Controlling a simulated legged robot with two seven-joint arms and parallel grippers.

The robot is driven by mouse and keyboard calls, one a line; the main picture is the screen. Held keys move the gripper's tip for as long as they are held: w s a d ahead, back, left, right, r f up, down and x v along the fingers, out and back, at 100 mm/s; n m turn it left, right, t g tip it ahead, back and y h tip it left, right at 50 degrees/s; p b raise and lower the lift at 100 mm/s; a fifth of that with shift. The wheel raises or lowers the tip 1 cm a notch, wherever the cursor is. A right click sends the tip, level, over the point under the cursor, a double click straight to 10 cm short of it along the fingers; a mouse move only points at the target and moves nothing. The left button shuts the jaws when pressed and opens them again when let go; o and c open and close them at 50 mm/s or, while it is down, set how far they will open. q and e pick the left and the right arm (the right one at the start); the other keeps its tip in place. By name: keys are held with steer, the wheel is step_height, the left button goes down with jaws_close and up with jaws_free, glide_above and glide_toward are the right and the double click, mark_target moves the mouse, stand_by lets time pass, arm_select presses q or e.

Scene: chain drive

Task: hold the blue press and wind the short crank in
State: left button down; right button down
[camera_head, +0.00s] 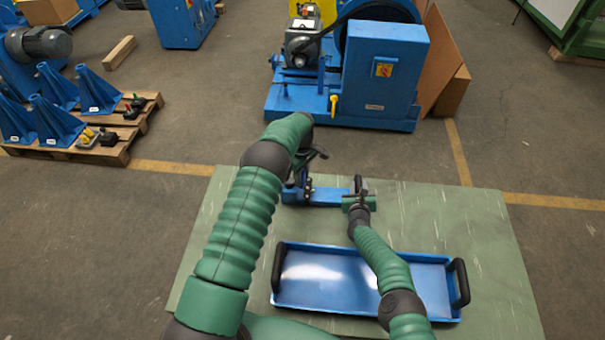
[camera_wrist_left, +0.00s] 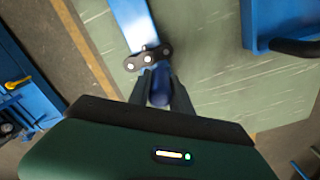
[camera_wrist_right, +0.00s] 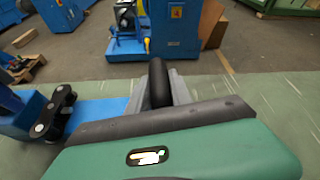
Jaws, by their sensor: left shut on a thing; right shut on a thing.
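The blue press (camera_head: 328,196) lies across the green work table, with a dark chain piece (camera_head: 308,190) at its left end. The chain piece (camera_wrist_left: 148,57) also shows in the left wrist view, beside the blue bar. My left gripper (camera_wrist_left: 160,88) is shut on a dark blue rounded part of the press; in the head view my arm hides most of it. My right gripper (camera_wrist_right: 158,98) is shut on an upright black grip (camera_wrist_right: 158,80), apparently that of the short crank, at the bar's right end. The crank's joint to the press is hidden.
A blue tray (camera_head: 325,285) with black handles lies on the table (camera_head: 475,240) nearer me, partly under my right arm. The table's right side is bare. Behind stands a large blue machine (camera_head: 385,80). A pallet (camera_head: 125,145) with blue stands is at the left.

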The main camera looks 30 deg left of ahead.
steer(key=shift+f, duration=0.15)
steer(key=shift+d, duration=0.1)
arm_select(q)
steer(key=s+a+m, duration=0.2)
steer(key=m, duration=0.7)
steer(key=s+a+m, duration=0.3)
steer(key=m, duration=0.7)
steer(key=shift+s+a, duration=0.25)
steer(key=shift+r, duration=0.1)
steer(key=c, duration=1.2)
jaws_free()
steer(key=shift+d, duration=0.1)
steer(key=shift+o, duration=0.2)
